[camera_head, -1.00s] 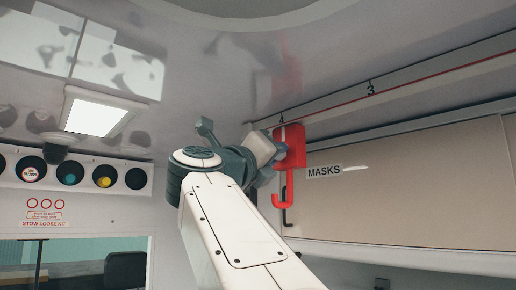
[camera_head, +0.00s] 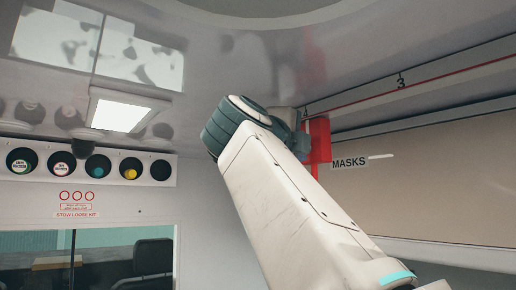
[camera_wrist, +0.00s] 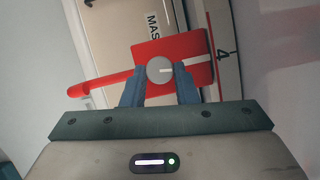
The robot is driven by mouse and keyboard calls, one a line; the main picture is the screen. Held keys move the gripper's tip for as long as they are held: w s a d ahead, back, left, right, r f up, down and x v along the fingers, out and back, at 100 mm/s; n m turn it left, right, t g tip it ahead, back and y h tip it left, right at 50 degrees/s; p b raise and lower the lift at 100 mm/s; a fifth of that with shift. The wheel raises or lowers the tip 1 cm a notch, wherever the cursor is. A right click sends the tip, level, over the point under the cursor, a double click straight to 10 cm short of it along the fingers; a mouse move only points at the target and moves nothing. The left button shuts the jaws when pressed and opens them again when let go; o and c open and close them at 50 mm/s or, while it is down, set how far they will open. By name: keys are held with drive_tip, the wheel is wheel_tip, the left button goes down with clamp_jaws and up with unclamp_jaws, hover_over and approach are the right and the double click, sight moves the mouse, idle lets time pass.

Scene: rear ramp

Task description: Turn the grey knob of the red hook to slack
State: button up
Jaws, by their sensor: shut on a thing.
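The red hook (camera_head: 320,142) is on the wall at upper right in the head view, its lower part hidden by my arm. In the wrist view its red body (camera_wrist: 200,75) is centred, with the hook arm reaching left. The round grey knob (camera_wrist: 158,70) sits on the body. A white mark on the knob points right, roughly toward a white stripe on the body. My gripper (camera_wrist: 160,84) is shut on the knob, one finger on each side. In the head view my gripper is mostly hidden behind my arm.
A beige cabinet front labelled MASKS (camera_head: 440,195) lies right of the hook. A red line with numbers runs along the wall above it. The ceiling is close above my arm. A row of round coloured fittings (camera_head: 90,165) is on the left wall, above a window.

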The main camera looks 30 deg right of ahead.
drive_tip(key=shift+n, duration=0.4)
drive_tip(key=o, duration=1)
drive_tip(key=b+v, duration=0.2)
drive_tip(key=v, duration=1.2)
drive_tip(key=shift+r+b, duration=0.2)
drive_tip(key=shift+b, duration=0.2)
drive_tip(key=shift+d, duration=0.1)
